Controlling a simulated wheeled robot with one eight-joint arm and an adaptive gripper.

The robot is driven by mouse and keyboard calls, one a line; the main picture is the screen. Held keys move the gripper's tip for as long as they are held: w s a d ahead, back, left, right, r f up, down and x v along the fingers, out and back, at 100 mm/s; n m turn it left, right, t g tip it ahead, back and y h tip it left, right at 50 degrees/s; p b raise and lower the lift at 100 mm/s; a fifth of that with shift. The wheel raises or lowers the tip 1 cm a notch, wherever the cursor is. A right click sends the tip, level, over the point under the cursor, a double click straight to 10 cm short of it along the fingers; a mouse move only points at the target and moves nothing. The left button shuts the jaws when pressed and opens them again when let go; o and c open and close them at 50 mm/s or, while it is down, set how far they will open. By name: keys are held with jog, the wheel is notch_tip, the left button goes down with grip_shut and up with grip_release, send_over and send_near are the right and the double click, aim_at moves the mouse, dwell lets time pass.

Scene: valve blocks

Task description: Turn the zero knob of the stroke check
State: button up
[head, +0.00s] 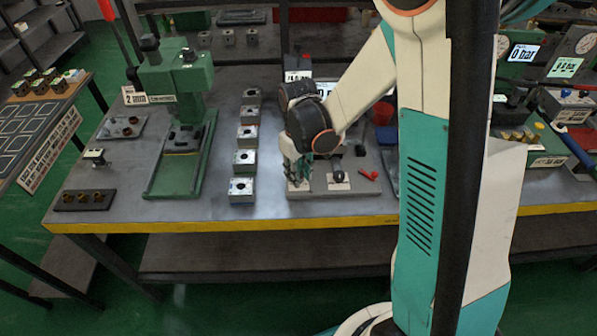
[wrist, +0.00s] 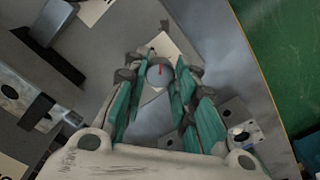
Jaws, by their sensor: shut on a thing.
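The zero knob (wrist: 160,74) is a round grey knob with a red pointer line, between my fingertips in the wrist view. It sits over a white label plate (wrist: 181,46). My gripper (wrist: 160,78) has its teal fingers closed on the knob's sides. In the head view my gripper (head: 298,182) points down at the left part of the stroke check's grey base plate (head: 350,190), and its fingers hide the knob there. The red line points roughly towards the top of the wrist view.
A dark round part on a white square (head: 338,178) and a red handle (head: 369,175) are right of my gripper. A row of metal valve blocks (head: 242,187) stands to the left, with a green press (head: 180,130) beyond. The yellow table edge (head: 230,226) is in front.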

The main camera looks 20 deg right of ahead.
jog(key=o, duration=1.1)
jog(key=shift+r, duration=0.1)
notch_tip(320, 180, up, 12)
jog(key=shift+f, duration=0.1)
jog(key=shift+s+a+r+m+t, duration=0.1)
jog(key=shift+s+r+m+t, duration=0.9)
jog(key=shift+s, duration=1.65)
jog(key=shift+s+a+r+m+t, duration=0.1)
jog(key=shift+s+r+m+t, duration=0.15)
jog(key=shift+s+r+t, duration=1.85)
jog(key=shift+s+r+m+t, duration=0.6)
jog(key=shift+s+r, duration=0.45)
jog(key=shift+s, duration=2.1)
